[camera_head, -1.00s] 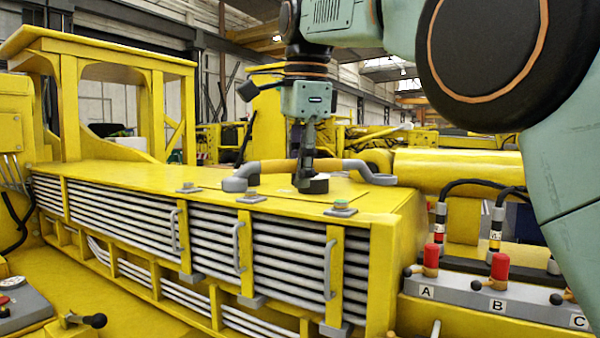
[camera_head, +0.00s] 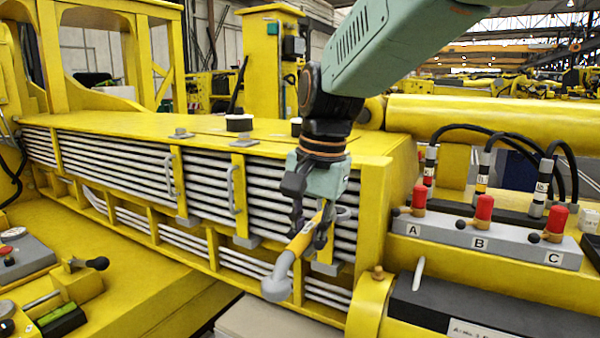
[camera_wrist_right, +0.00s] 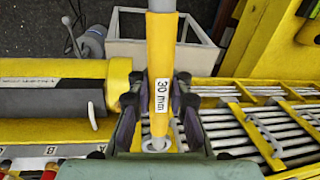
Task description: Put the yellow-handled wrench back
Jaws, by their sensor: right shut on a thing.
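The yellow-handled wrench (camera_head: 301,242) hangs tilted in front of the louvred side of the yellow machine, its grey end low. My right gripper (camera_head: 311,222) is shut on its handle. In the right wrist view the wrench (camera_wrist_right: 161,55) runs between the fingers of the gripper (camera_wrist_right: 158,105), with a "30 mm" label on the handle. A pale open box (camera_wrist_right: 125,48) lies below it in that view; its pale top edge (camera_head: 262,318) shows low in the head view. My left gripper is not in view.
Two round dark pads (camera_head: 239,123) stand on the yellow deck (camera_head: 130,122). Grab handles (camera_head: 232,190) project from the louvred side. A valve block (camera_head: 480,238) marked A, B, C with red knobs and hoses is at the right. A black-and-yellow cylinder (camera_head: 470,310) lies at lower right.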

